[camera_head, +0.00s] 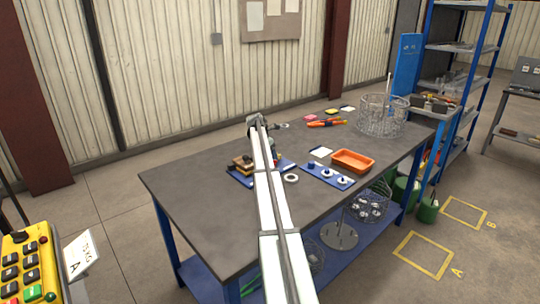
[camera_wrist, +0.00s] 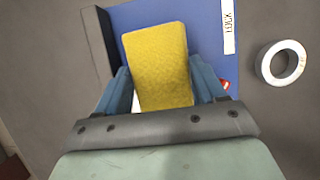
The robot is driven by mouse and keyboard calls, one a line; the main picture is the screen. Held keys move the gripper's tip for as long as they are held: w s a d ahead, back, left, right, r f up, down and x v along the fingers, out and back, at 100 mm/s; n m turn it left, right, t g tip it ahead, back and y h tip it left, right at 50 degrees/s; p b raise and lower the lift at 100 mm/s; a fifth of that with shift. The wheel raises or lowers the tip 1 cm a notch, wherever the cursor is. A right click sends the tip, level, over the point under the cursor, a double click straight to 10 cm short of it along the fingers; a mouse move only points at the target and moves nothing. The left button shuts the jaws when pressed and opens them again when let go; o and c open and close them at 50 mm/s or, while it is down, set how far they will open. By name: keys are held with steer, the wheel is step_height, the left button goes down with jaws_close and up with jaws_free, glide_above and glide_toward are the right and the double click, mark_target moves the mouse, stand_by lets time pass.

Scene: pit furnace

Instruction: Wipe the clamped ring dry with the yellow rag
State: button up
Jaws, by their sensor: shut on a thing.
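In the wrist view, my gripper (camera_wrist: 162,88) has its two blue fingers shut on the yellow rag (camera_wrist: 157,55), a flat yellow slab extending beyond the fingertips. It is above a blue board (camera_wrist: 205,22) with a white label strip (camera_wrist: 229,28). A pale ring (camera_wrist: 263,60) lies on the grey bench right of the board, apart from the rag. The head view also shows the ring (camera_head: 286,179) loose beside my arm. My arm hides the gripper there. I cannot make out a clamp holding a ring.
A blue board with a brown and yellow stack (camera_head: 242,162) lies left of my arm. To the right are a blue board with white parts (camera_head: 313,170), an orange tray (camera_head: 352,170) and a wire basket (camera_head: 380,131). The bench's (camera_head: 200,200) front left is clear.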

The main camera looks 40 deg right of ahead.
stand_by(0.4)
steer(key=shift+d, duration=1.05)
steer(key=shift+a, duration=0.25)
steer(key=shift+a, duration=0.85)
steer(key=shift+d, duration=0.25)
steer(key=shift+d, duration=0.8)
